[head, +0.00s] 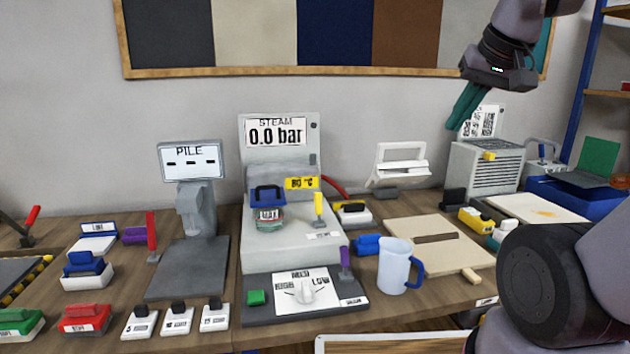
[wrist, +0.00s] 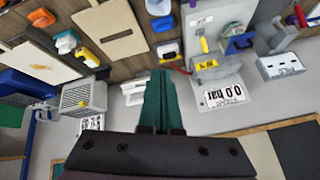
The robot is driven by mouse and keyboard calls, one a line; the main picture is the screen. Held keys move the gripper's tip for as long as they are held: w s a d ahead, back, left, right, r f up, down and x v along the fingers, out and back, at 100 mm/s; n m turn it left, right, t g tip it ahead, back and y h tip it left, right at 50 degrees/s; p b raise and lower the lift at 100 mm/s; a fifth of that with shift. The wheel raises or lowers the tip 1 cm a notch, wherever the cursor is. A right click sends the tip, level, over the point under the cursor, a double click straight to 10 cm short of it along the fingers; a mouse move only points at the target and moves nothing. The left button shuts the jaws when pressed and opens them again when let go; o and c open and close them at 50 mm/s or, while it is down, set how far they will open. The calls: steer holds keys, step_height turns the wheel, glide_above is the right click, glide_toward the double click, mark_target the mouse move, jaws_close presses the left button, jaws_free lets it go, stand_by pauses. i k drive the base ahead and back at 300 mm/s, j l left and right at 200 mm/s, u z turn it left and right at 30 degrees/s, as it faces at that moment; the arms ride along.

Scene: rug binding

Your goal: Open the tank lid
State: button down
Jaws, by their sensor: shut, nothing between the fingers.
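The steam station (head: 290,235) is a light grey unit on the bench with a "0.0 bar" display. On its left side a small greenish tank marked MAX (head: 269,217) sits under a blue lid (head: 267,196) with a loop-like handle. The lid appears to rest on the tank; its exact seating is too small to tell. The blue lid also shows upside down in the wrist view (wrist: 238,45). My gripper (head: 462,118) is at the upper right, high above the bench and far from the lid. Its teal fingers (wrist: 160,90) are together and empty.
A pale blue mug (head: 394,266) stands right of the station. A yellow lever (head: 318,207) and a red hose (head: 334,187) are close to the tank. A wooden board (head: 460,250) lies farther right. The air above the station is clear.

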mark_target(270, 195)
steer(key=i+j+u, duration=0.1)
steer(key=u, duration=0.25)
steer(key=i+j+u, duration=0.1)
steer(key=u, duration=0.3)
steer(key=i+l, duration=0.05)
steer(key=i, duration=0.05)
